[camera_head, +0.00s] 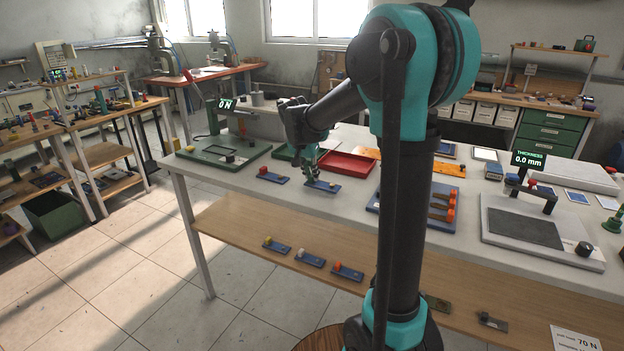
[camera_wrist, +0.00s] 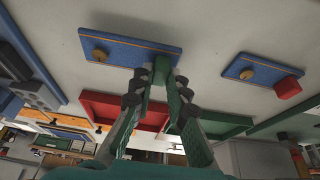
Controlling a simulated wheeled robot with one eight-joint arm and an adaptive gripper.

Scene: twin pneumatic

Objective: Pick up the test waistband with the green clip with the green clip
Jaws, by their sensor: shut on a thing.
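The test waistband with the green clip (camera_wrist: 125,48) is a blue strip with an orange line and a round tan knob. It also shows in the head view (camera_head: 324,187) on the white table. Its green clip (camera_wrist: 162,70) sits at one end of the strip, between my fingertips. My gripper (camera_wrist: 160,84) is shut on the green clip; in the head view my gripper (camera_head: 310,170) reaches down at the strip's end. I cannot tell whether the strip is lifted off the table. In the head view the clip is mostly hidden by my fingers.
A similar blue strip with a red clip (camera_head: 268,179) lies to the left. A red tray (camera_head: 347,165) stands just behind. A green test device (camera_head: 222,152) is at the table's left end. A blue board (camera_head: 390,206) with red-ended pieces is to the right. More clipped strips (camera_head: 310,258) lie on the lower shelf.

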